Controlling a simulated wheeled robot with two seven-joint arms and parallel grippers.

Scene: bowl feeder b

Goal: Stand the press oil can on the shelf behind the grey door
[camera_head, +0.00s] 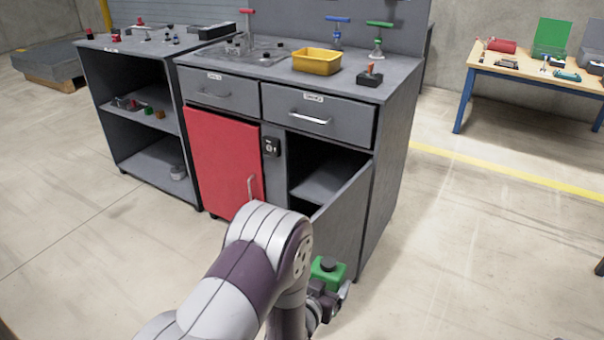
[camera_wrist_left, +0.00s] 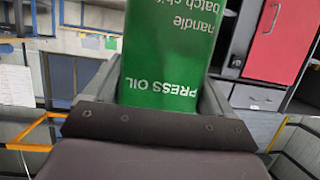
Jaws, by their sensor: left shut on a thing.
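The press oil can (camera_head: 329,270) is green with a black cap on top and looks about upright in the head view. My left gripper (camera_head: 330,293) is shut on it, in front of the open grey door (camera_head: 340,225). In the left wrist view the can (camera_wrist_left: 170,60) fills the middle between the fingers, its PRESS OIL label upside down. The grey door stands open at the cabinet's right side, and the shelf (camera_head: 322,184) inside shows bare in its visible part. The door hides part of the compartment. My right gripper is not in view.
The red door (camera_head: 222,160) beside the opening is shut, as are the two drawers above. A yellow bin (camera_head: 316,62) and tools stand on the cabinet top. An open shelf unit (camera_head: 150,160) stands left, a workbench (camera_head: 540,75) right. The floor to the right is clear.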

